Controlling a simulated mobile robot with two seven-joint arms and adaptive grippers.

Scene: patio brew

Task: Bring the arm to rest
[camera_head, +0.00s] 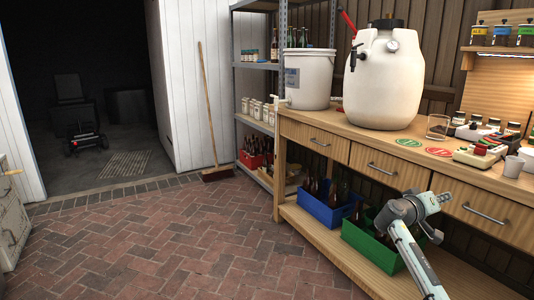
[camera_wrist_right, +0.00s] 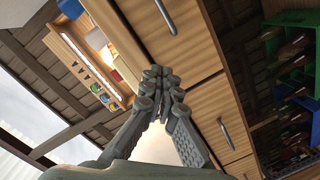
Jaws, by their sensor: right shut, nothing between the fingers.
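My right gripper (camera_head: 443,198) is in front of the wooden workbench (camera_head: 345,131), near its drawer fronts at the right. In the right wrist view the two fingers of the right gripper (camera_wrist_right: 164,78) meet at their tips, with nothing between them. The wooden drawer fronts with grey handles (camera_wrist_right: 165,16) lie beyond the fingertips in that view. The right arm comes up from the bottom right in the head view and partly hides the green crate. My left gripper is not in view.
A white keg (camera_head: 385,85) and a white bucket (camera_head: 309,75) stand on the bench. A blue crate (camera_head: 325,217) and a green crate (camera_head: 368,246) of bottles sit on its lower shelf. A broom (camera_head: 208,110) leans on the left wall. The brick floor (camera_head: 170,255) is clear.

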